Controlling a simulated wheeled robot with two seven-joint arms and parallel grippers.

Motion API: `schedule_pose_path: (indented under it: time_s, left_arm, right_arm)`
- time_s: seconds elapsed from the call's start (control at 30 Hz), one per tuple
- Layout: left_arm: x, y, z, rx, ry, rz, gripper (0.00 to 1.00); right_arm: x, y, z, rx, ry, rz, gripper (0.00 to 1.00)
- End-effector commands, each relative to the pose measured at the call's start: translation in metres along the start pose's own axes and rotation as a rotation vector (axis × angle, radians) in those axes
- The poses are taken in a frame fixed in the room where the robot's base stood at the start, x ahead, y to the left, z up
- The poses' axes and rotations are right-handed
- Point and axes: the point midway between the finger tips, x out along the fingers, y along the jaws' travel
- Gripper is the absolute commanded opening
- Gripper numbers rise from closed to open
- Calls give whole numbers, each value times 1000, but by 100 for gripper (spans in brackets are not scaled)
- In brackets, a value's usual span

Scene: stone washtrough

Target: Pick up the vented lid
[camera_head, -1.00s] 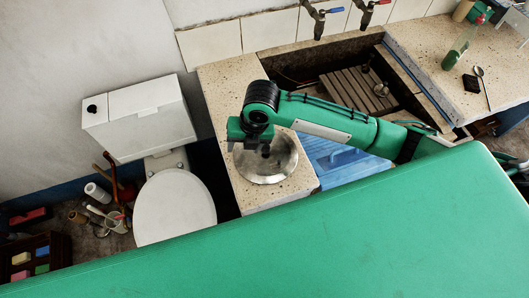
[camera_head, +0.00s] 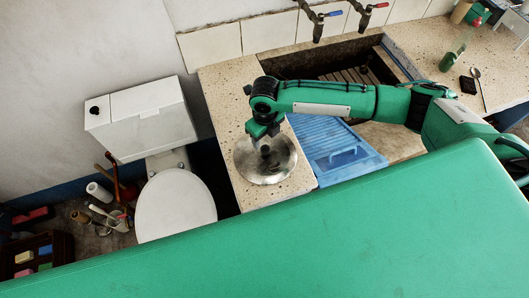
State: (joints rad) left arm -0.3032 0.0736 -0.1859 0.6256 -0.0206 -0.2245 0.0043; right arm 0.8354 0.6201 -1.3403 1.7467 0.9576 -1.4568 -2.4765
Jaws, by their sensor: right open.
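The vented lid (camera_head: 277,172) is a round, shiny metal disc lying on the speckled stone counter at the centre of the head view. A dark knob stands up near its middle. My right gripper (camera_head: 264,139) is over the lid's far part, close above the knob. It is open. Its fingers are small and dark here, and I cannot tell whether they touch or straddle the knob. The gripper hides part of the lid's far edge. My left gripper is not in view.
A blue ribbed board (camera_head: 318,132) lies right of the lid, beside the sunken trough (camera_head: 300,66). Two taps (camera_head: 320,25) jut from the wall. A toilet (camera_head: 175,205) stands left. A green bottle (camera_head: 449,60) and a spoon (camera_head: 482,90) lie far right.

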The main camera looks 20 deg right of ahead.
Motion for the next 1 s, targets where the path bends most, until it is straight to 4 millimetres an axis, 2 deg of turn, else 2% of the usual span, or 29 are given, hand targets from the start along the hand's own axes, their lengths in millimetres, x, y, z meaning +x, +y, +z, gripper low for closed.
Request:
schedule_pose_path:
  time_s: [0.27,0.4,0.53,0.83,0.87,1.0]
  left_arm:
    - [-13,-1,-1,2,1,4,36]
    - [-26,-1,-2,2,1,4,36]
    - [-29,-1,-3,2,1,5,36]
    - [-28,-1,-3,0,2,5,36]
    - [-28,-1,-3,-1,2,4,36]
    - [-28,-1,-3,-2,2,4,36]
  right_arm:
    - [18,0,-1,1,3,0,56]
    - [36,0,-2,1,3,0,56]
    - [53,-1,-2,1,1,-1,56]
    - [60,-1,-1,-1,-1,-1,56]
    - [60,-1,-1,-1,-1,-1,54]
    - [60,-1,-1,0,-1,-1,26]
